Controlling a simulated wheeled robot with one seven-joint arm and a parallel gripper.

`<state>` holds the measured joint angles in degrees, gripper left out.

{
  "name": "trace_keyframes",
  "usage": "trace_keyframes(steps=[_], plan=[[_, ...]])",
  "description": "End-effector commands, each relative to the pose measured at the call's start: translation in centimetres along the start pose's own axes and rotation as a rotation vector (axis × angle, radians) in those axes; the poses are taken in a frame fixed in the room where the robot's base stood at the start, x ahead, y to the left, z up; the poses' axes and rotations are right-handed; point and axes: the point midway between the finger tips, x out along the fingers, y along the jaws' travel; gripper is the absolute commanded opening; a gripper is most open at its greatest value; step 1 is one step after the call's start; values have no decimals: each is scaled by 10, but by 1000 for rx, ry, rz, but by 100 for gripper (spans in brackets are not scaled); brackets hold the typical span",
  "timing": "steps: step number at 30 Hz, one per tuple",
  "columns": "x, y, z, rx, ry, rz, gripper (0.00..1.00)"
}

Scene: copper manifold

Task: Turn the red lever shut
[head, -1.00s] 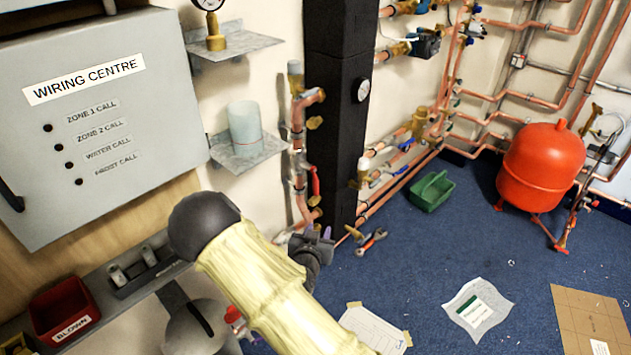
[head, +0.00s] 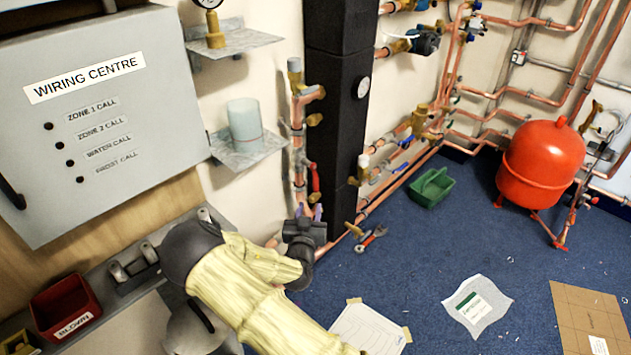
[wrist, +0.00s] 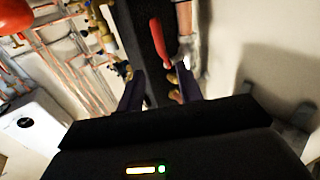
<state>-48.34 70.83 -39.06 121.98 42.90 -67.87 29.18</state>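The red lever (head: 315,178) hangs roughly upright beside the vertical copper pipe (head: 299,150), left of the black column. My gripper (head: 309,212) is just below the lever in the head view, with its purple fingertips pointing up. In the wrist view the red lever (wrist: 158,40) shows ahead, beyond the fingertips. There my gripper (wrist: 161,84) has its two purple fingers apart, with a visible gap between them. A brass fitting shows near the right finger. I cannot tell whether any finger touches the lever or pipe.
The black column (head: 335,110) stands right beside the pipe. A metal shelf (head: 262,155) with a pale cylinder juts out to the upper left. Low copper pipes run along the wall to the right.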

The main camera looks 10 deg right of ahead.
Motion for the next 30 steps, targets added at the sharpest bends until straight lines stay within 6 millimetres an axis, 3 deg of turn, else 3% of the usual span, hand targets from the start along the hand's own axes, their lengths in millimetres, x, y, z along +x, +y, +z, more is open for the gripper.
trace_keyframes(steps=[18,24,30], plan=[[108,1,1,-1,1,0,36],[130,0,1,-1,0,0,36],[136,0,0,-1,-2,1,36]])
